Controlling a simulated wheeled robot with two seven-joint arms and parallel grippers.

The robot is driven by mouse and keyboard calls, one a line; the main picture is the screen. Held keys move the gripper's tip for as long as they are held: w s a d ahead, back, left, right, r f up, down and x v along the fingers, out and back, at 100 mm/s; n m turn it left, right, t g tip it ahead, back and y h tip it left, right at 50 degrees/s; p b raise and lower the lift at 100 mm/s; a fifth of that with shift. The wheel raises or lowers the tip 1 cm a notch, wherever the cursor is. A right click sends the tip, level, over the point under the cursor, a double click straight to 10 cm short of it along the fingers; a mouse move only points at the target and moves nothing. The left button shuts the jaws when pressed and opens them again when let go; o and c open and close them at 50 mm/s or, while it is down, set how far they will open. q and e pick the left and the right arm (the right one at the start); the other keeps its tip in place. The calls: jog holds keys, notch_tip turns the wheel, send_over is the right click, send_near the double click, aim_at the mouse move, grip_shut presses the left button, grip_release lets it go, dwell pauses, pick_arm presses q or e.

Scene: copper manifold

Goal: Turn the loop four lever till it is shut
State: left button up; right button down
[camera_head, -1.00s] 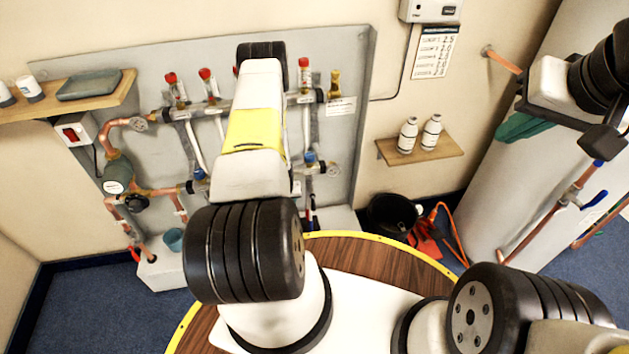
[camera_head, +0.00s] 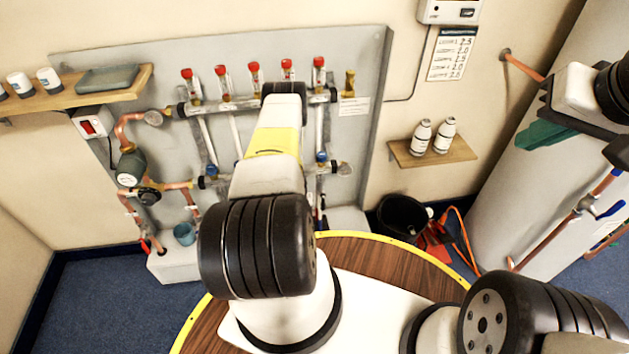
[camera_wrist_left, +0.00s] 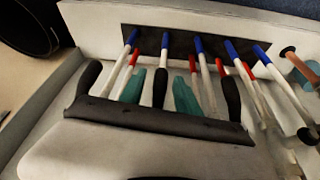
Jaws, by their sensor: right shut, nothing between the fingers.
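The copper manifold's upper bar (camera_head: 240,103) crosses the grey wall board, with a row of red-capped flow meters (camera_head: 254,72) above it. Blue caps show on the lower bar, one at left (camera_head: 212,170) and one at right (camera_head: 321,157). I cannot make out the loop four lever; my left arm covers the middle of the lower bar. My left gripper is hidden in the head view. In the left wrist view its teal fingers (camera_wrist_left: 160,92) stand apart, over white pipes with blue and red ends (camera_wrist_left: 205,62). My right gripper (camera_head: 540,134) is shut and empty at upper right.
A wooden shelf (camera_head: 130,90) juts out at left and a small shelf with two white bottles (camera_head: 440,160) at right. A black bucket (camera_head: 402,215) stands on the floor beside the board. A pale tank (camera_head: 500,190) with a blue-levered pipe (camera_head: 565,222) is at right.

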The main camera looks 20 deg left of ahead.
pick_arm(q)
grip_shut()
dwell(1.3)
